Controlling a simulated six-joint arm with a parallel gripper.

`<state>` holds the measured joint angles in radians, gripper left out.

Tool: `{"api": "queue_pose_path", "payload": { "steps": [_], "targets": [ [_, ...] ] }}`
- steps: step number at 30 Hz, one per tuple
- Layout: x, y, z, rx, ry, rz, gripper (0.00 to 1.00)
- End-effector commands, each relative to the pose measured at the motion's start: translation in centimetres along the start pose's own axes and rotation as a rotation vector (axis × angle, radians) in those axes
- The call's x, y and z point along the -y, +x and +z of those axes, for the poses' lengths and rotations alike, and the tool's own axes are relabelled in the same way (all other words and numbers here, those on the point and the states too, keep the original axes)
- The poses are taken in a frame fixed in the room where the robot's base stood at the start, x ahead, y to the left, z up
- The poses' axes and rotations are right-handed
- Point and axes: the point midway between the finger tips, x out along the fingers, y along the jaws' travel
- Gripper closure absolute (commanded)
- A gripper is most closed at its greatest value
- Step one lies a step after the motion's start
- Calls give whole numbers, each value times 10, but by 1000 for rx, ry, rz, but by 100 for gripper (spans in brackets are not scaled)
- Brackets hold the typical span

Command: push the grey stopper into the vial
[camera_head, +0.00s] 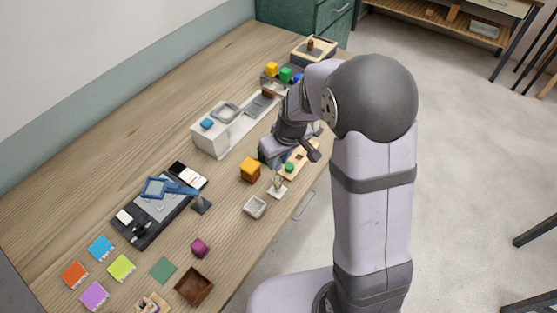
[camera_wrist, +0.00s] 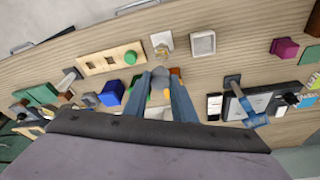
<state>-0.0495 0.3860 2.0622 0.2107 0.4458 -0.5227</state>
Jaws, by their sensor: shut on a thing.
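My gripper (camera_wrist: 161,76) is shut on a small grey piece (camera_wrist: 160,72), which looks like the stopper; its shape is hard to tell at this size. A small clear, glassy thing on a white square base (camera_head: 278,191), likely the vial, stands near the table's front edge. It also shows in the wrist view (camera_wrist: 161,43), beyond the fingertips and apart from them. In the head view my wrist and arm hide most of what is near the fingertips.
A wooden board with a green knob (camera_wrist: 130,57) lies beside the white base. A pale square dish (camera_wrist: 203,43) stands on its other side. An orange block (camera_head: 250,168) is close by. A white unit (camera_head: 211,137) with a basin stands behind.

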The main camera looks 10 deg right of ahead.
Motion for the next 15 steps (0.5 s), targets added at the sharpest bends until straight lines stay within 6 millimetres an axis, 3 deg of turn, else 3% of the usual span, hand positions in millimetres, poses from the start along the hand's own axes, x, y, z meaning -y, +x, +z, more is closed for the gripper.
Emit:
{"api": "queue_pose_path", "payload": {
  "steps": [15],
  "targets": [
    [0, 15, 4, 0, -7, -2, 97]
  ]
}}
